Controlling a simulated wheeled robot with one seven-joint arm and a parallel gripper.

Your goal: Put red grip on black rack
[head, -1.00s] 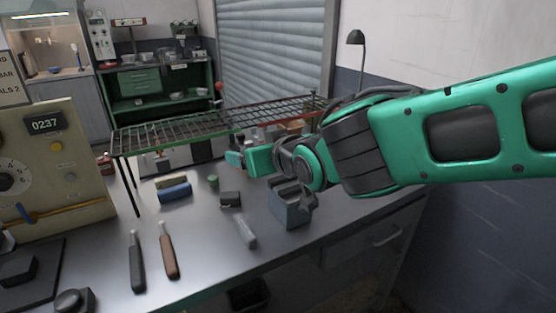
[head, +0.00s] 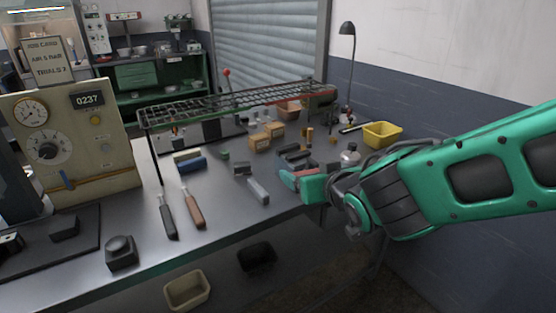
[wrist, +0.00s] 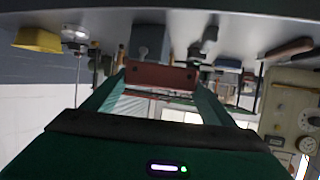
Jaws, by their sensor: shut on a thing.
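The red grip (wrist: 158,76) is a flat dark-red block. It sits between the two fingers of my gripper (wrist: 160,80) in the wrist view, and the gripper is shut on it. In the head view my gripper (head: 300,180) is low over the right part of the bench, in front of the rack, and only a little red shows by the fingers. The black rack (head: 220,103) is a wire grid on thin legs at the back of the bench, with a red stretch along its front edge. My gripper is apart from it, lower and nearer.
Cardboard boxes (head: 262,138) stand under the rack. A yellow bin (head: 382,134) and a lamp (head: 347,70) are at the right. A gauge panel (head: 65,145) stands left.

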